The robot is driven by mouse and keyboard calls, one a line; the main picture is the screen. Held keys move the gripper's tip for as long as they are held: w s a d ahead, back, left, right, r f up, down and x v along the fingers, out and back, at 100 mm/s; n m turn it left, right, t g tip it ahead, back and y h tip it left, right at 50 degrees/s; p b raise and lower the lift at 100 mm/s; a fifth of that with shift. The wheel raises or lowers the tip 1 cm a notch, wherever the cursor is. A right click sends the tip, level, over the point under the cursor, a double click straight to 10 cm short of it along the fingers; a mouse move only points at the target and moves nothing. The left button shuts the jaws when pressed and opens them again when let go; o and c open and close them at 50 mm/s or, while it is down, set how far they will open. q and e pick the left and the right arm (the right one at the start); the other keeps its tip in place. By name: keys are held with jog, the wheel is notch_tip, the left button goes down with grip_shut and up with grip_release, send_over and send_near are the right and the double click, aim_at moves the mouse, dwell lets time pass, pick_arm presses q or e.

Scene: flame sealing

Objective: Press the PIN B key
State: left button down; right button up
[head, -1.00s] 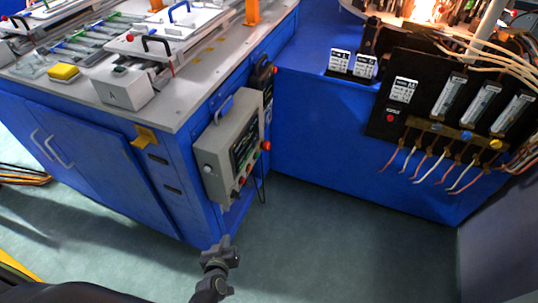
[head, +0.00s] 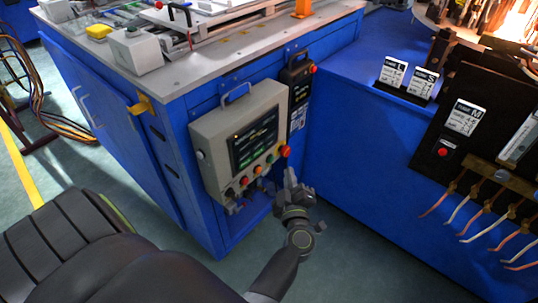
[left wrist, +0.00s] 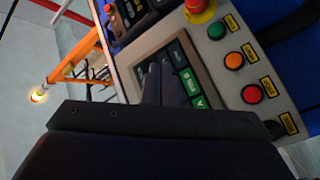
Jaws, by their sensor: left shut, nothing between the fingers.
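The grey control box (head: 206,150) hangs on the blue cabinet's side. Its dark screen (head: 255,136) shows small coloured tiles; I cannot read a PIN B label in the head view. My left gripper (head: 290,176) is shut and empty, just right of and below the box's lower right corner. In the left wrist view, the shut fingers (left wrist: 160,76) overlap part of the screen (left wrist: 183,62), where green and white tiles show. Whether they touch it I cannot tell. The PIN B key cannot be made out for certain. My right gripper is not in view.
A red mushroom button (head: 285,151) and several coloured buttons line the box; the wrist view shows green (left wrist: 217,29), orange (left wrist: 234,61) and red (left wrist: 252,93) ones. A black device (head: 297,85) hangs beside the box. Loose wires (head: 470,215) hang at the right.

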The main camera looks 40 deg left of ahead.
pick_arm(q)
jog(key=shift+w+d+r, duration=0.15)
jog(key=shift+d+r, duration=0.05)
jog(key=shift+r, duration=0.05)
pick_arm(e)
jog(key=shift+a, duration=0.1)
pick_arm(q)
jog(key=p, duration=0.1)
send_near(264, 147)
jog(key=w, duration=0.4)
jog(key=shift+s+a+r+p, duration=0.15)
jog(key=shift+a+p, duration=0.2)
jog(key=shift+a, duration=0.9)
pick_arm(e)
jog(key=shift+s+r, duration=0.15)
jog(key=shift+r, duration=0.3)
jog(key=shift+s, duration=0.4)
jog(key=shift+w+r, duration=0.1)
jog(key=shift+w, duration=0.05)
pick_arm(q)
jog(key=shift+a+p, duration=0.3)
jog(key=shift+p, duration=0.1)
jog(key=shift+a, duration=0.1)
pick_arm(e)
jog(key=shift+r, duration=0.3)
